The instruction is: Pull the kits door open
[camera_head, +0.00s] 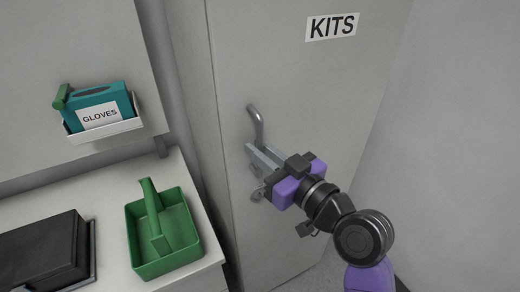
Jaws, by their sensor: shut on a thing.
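The kits door (335,92) is a tall light grey panel with a white KITS label (332,26) near its top. It looks shut against its frame. A curved metal door handle (255,122) stands upright near its left edge. My gripper (258,157) reaches in from the lower right and is shut on the handle's lower part, which the fingers partly hide. The handle's upper end shows above the fingers. A small round metal fitting (257,195) sits on the door just below my gripper.
A counter at left holds a green caddy (188,262) with an upright handle and a black box (40,255) on a tray. A GLOVES box (98,106) sits in a wall holder above. A bare wall (455,150) stands right of the door.

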